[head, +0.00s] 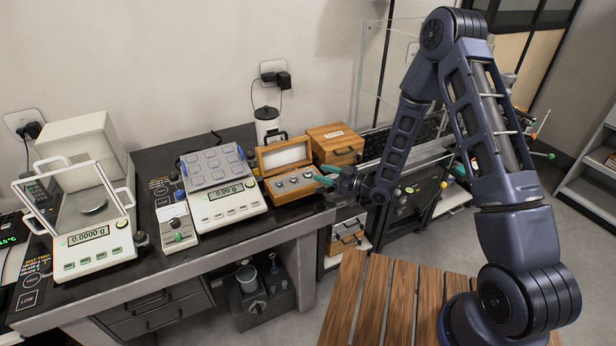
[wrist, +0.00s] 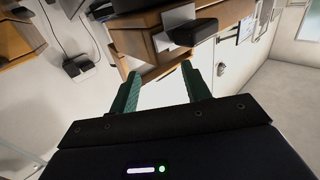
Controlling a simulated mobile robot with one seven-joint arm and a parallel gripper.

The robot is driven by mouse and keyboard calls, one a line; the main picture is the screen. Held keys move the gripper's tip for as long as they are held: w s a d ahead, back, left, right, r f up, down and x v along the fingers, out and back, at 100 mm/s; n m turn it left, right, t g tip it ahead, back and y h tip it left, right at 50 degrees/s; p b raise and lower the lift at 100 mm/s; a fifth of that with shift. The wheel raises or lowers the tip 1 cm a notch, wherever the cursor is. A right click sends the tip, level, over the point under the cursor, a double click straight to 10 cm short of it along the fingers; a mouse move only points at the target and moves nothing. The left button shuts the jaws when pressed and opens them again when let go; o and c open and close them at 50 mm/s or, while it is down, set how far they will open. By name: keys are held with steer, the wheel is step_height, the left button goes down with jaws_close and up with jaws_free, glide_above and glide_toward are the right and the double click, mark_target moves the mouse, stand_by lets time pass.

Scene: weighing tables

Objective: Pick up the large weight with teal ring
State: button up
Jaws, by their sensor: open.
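An open wooden case (head: 268,164) stands on the dark bench, with several small silver weights (head: 293,180) in its tray. They are too small to tell which is large or whether one has a teal ring. My gripper (head: 330,175) is at the right front of the case, its teal fingers apart and pointing left towards it. I cannot tell whether it touches the case. In the wrist view my gripper (wrist: 162,82) shows both green fingers spread with nothing between them.
A balance (head: 225,192) reading 0.00 g stands left of the case. A glass-doored balance (head: 92,238) is at the far left. A closed wooden box (head: 335,143) stands behind my gripper. A white canister (head: 267,125) is behind the case.

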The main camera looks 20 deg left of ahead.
mark_target(314, 172)
steer(key=shift+a, duration=2.1)
jaws_close()
